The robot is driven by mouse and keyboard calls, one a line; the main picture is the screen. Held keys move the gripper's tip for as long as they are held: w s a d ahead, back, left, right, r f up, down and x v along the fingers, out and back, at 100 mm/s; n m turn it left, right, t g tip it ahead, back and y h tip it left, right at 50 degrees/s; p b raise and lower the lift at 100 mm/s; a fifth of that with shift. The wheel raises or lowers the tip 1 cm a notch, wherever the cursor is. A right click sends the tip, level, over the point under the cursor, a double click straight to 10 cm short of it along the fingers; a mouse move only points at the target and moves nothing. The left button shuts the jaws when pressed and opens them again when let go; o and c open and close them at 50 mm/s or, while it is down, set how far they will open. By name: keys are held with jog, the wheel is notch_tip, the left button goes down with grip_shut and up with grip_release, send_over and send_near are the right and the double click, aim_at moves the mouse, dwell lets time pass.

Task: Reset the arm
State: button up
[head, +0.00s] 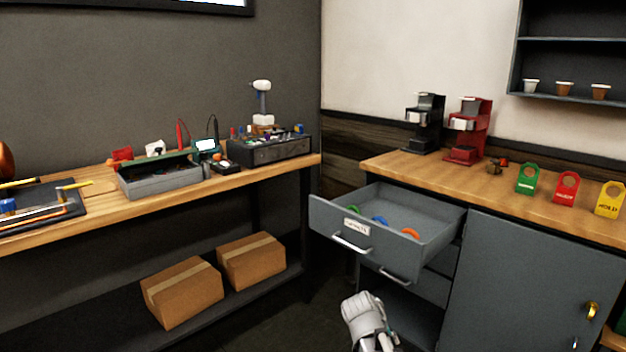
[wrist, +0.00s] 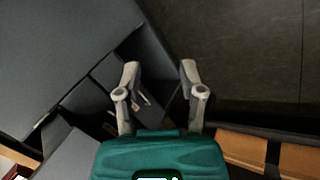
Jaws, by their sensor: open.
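My gripper (wrist: 158,80) is open and empty in the wrist view, its two grey fingers spread apart above the dark floor and the cabinet front. In the head view, part of my arm (head: 366,318) shows at the bottom, in front of the cabinet and below the open drawer (head: 440,232). The fingertips are not clear in the head view. The open drawer holds green, blue and orange rings and has a labelled front. My gripper touches nothing that I can see.
Two coffee brewers, one black (head: 425,122) and one red (head: 468,130), stand on the wooden counter (head: 400,165). Green, red and yellow tags stand to their right. A workbench with a grey toolbox (head: 160,180) is at left. Cardboard boxes (head: 182,292) lie on its lower shelf.

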jog(key=s+a+f+m+g+y, duration=0.25)
jog(key=s+y, duration=0.35)
jog(key=s, duration=0.3)
notch_tip(320, 180, up, 31)
jog(key=p, duration=3.1)
jog(key=shift+w, duration=0.25)
